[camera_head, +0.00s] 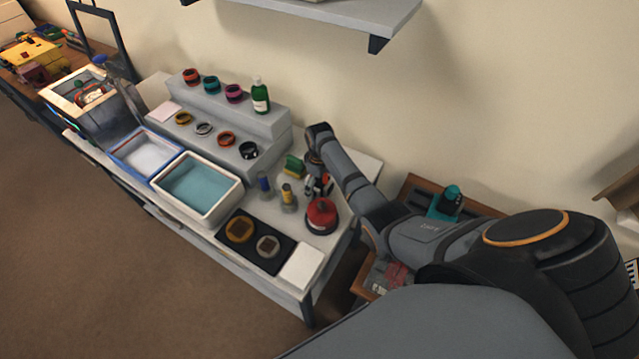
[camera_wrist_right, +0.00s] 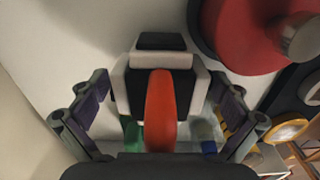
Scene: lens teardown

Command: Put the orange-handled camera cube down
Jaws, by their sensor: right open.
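The orange-handled camera cube (camera_wrist_right: 125,92) is a white and black block with an upright orange handle in the right wrist view. It appears to rest on the pale tabletop. My right gripper (camera_wrist_right: 162,98) is open, with one finger on each side of the cube and visible gaps between fingers and cube. In the head view my right gripper (camera_head: 318,183) is at the right part of the table, just behind a red round object, and the cube is mostly hidden there. My left gripper is not in view.
The red round object (camera_head: 321,216) stands close by; it also shows in the wrist view (camera_wrist_right: 240,35). A green and yellow block (camera_head: 293,166) and two small bottles (camera_head: 288,197) are to the left. A black mat (camera_head: 258,257) with rings lies in front, beside a white pad (camera_head: 301,267).

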